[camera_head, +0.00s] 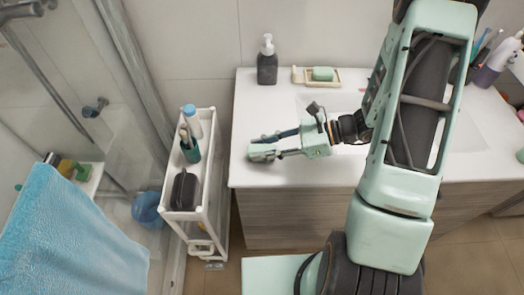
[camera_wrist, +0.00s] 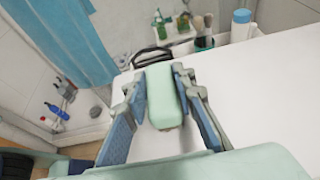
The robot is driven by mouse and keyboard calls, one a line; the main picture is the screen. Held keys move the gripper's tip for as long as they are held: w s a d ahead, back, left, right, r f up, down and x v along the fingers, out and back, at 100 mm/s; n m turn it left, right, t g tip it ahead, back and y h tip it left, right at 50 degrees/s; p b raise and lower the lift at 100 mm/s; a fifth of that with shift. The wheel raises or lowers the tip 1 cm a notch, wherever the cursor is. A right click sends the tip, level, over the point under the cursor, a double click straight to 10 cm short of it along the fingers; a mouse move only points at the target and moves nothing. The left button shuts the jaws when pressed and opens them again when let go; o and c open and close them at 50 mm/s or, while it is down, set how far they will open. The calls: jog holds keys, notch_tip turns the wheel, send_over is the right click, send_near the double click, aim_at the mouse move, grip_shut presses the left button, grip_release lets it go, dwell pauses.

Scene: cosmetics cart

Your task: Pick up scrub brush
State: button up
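My gripper (camera_head: 264,146) is over the left end of the white counter, pointing left toward the cart. In the wrist view, a pale green oblong block (camera_wrist: 162,95) with a brownish lower end sits between the blue-padded fingers, which press against both sides. It looks like the scrub brush, but its underside is mostly hidden. In the head view it is hard to tell from the fingertips.
The white cart (camera_head: 200,213) stands left of the counter (camera_head: 285,175), holding a black case (camera_head: 184,190), a teal cup (camera_head: 190,152) and a bottle (camera_head: 192,120). A soap dispenser (camera_head: 267,62) and a green soap (camera_head: 323,73) stand at the counter's back.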

grip_shut()
jog(key=shift+r, duration=0.1)
